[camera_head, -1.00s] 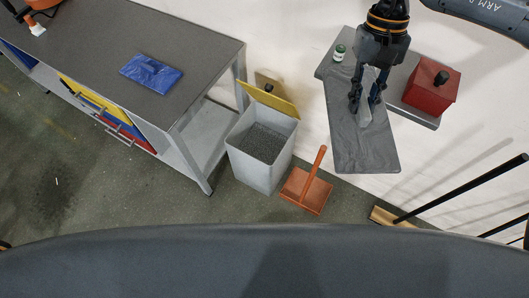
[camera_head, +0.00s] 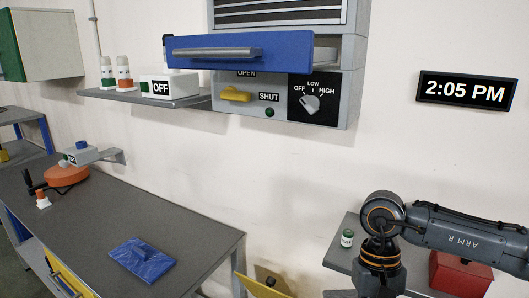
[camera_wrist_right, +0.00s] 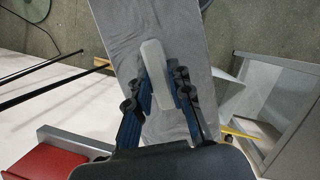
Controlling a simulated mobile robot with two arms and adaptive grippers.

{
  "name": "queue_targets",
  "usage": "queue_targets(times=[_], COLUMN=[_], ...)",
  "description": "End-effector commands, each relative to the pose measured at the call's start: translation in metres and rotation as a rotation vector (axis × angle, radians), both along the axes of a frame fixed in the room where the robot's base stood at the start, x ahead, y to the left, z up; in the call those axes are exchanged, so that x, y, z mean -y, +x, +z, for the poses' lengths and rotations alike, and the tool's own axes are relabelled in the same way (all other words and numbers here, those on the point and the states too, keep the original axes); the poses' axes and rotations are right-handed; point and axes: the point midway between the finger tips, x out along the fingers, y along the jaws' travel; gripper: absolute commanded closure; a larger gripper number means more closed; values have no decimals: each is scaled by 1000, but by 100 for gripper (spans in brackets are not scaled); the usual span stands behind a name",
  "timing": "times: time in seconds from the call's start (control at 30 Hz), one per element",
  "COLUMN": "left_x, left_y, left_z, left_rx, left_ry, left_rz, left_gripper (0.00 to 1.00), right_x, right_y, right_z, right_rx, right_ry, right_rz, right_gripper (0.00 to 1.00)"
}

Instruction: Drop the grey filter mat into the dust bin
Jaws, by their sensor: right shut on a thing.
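The grey filter mat (camera_wrist_right: 150,24) is a wide, flat grey sheet in the right wrist view, with a pale raised grip bar (camera_wrist_right: 155,72) on it. My right gripper (camera_wrist_right: 156,90) is shut on that bar, one finger on each side. In the head view my right arm shows at the lower right, its fingers and the mat below the picture's edge. The dust bin shows there only by its raised yellow lid (camera_head: 262,287) at the bottom edge. In the right wrist view the bin is partly hidden behind the mat. My left gripper is not in view.
A workbench (camera_head: 150,210) at left holds a blue mat (camera_head: 142,260). Above it are an open blue drawer (camera_head: 240,50) and a control panel (camera_head: 285,97).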

Motion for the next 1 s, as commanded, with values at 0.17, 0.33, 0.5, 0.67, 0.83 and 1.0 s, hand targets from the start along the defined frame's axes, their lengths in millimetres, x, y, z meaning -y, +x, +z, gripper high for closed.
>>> queue_targets(times=[0.17, 0.33, 0.5, 0.67, 0.83, 1.0], left_x=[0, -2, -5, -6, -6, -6], left_y=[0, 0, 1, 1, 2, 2], left_z=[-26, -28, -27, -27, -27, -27], left_rx=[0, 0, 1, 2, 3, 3], left_ry=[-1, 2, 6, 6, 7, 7], left_rz=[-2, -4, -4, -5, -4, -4], left_gripper=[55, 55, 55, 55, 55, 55], right_x=[0, 0, 0, 0, -2, -5], right_y=[0, 0, 0, -1, -9, -28], right_z=[-26, -28, -27, -32, -66, -125], right_rx=[2, 2, 1, -2, -11, -15], right_ry=[1, 0, 0, 1, 2, 7], right_rz=[0, 0, 0, 2, 17, 29], right_gripper=[100, 100, 100, 100, 100, 100])
